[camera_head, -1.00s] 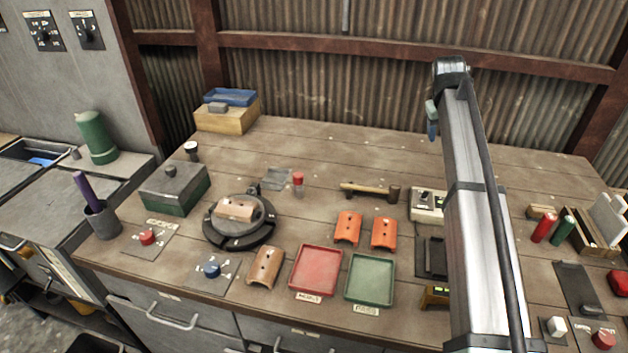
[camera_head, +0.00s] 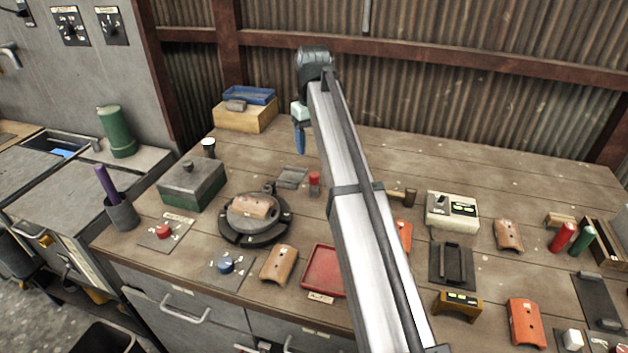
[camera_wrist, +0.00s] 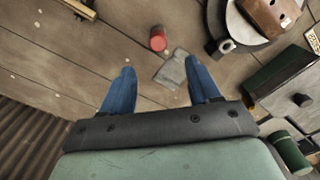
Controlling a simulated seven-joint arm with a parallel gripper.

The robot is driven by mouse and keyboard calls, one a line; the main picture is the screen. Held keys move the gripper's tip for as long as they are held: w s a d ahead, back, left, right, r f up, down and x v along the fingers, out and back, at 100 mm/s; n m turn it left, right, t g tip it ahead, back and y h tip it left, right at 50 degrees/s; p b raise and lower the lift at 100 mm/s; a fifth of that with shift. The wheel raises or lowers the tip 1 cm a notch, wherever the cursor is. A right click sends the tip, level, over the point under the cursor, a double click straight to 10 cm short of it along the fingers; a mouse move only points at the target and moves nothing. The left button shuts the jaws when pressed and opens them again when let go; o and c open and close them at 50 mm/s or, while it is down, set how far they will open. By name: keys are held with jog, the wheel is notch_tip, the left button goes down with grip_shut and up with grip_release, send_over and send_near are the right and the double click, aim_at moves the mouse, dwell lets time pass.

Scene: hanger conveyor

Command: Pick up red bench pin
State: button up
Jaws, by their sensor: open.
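A small upright pin with a red top and a grey lower part (camera_head: 314,184) stands on the workbench, right of the round black fixture. In the wrist view the red pin (camera_wrist: 158,39) shows beyond the fingertips, roughly in line with the gap between them. My gripper (camera_head: 300,143) hangs above the bench toward the back, behind the pin in the head view. Its blue fingers (camera_wrist: 160,70) are spread apart with nothing between them.
A flat grey plate (camera_wrist: 171,72) lies beside the pin. The round black fixture (camera_head: 232,236) holds a tan curved part. A green-grey box (camera_head: 190,190) stands left. A hammer (camera_head: 410,197) lies partly behind my arm. Red (camera_head: 562,238) and green (camera_head: 583,240) cylinders sit far right.

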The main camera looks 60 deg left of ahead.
aim_at(314, 174)
notch_tip(314, 174, down, 13)
jog(key=shift+w+f, duration=0.1)
jog(key=shift+w, duration=0.05)
dwell(0.6)
jog(key=shift+c, duration=0.4)
grip_shut()
notch_tip(314, 174, up, 9)
jog(key=shift+s+a+r, duration=0.15)
jog(key=shift+s+r, duration=0.1)
jog(key=shift+r, duration=0.05)
jog(key=s+a, duration=0.3)
jog(key=s, duration=0.9)
jog(key=shift+a+r, duration=0.2)
jog(key=shift+r, duration=0.2)
